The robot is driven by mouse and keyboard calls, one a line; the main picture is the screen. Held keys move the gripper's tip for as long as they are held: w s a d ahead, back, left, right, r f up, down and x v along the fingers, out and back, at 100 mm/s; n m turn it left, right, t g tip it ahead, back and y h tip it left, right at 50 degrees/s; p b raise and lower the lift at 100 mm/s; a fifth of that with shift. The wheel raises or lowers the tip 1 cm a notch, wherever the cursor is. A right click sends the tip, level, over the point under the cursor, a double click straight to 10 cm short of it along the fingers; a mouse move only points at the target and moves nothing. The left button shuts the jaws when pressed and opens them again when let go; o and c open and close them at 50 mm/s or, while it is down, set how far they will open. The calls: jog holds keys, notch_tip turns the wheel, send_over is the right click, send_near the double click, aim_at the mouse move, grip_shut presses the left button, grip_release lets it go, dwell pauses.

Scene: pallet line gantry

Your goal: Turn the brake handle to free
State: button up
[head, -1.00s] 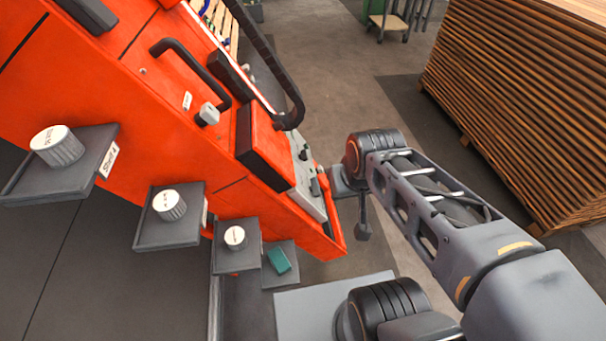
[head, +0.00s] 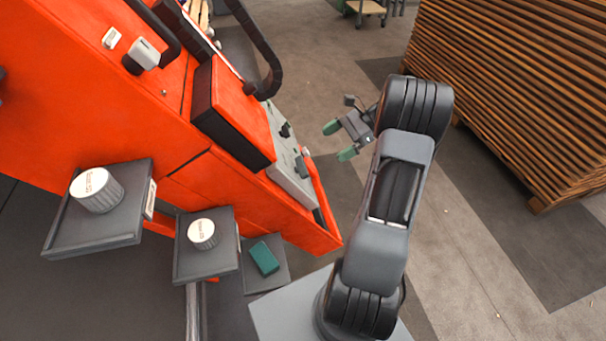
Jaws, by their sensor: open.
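My gripper (head: 338,140) is open and empty, with two green fingertips, in the middle of the head view. It points left toward the orange machine (head: 100,115) and is apart from it. A grey control panel (head: 290,150) with small dark knobs is on the machine's near end, left of my gripper. I cannot tell from this view which part is the brake handle.
Dark shelves on the machine's side carry white-topped knobs or cans (head: 97,189) (head: 202,234) and a teal block (head: 264,258). A black curved hose (head: 262,50) hangs over the machine. A tall timber stack (head: 520,95) stands at the right. Open floor (head: 470,240) lies between.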

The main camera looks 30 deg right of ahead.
aim_at(304, 164)
jog(key=shift+m+t+y, duration=0.5)
jog(key=shift+m+y, duration=0.1)
jog(key=shift+m, duration=0.1)
jog(key=w+a+f+b, duration=0.1)
jog(key=a+f, duration=0.1)
jog(key=a, duration=0.1)
jog(key=a+f+b, duration=0.1)
jog(key=a+f, duration=0.2)
jog(key=w+a+f, duration=0.1)
jog(key=a+f, duration=0.1)
jog(key=a, duration=0.1)
jog(key=shift+w+a+f+b, duration=0.3)
jog(key=shift+a+f+b, duration=0.05)
jog(key=shift+f+b, duration=0.05)
jog(key=c, duration=0.6)
jog(key=shift+c, duration=0.2)
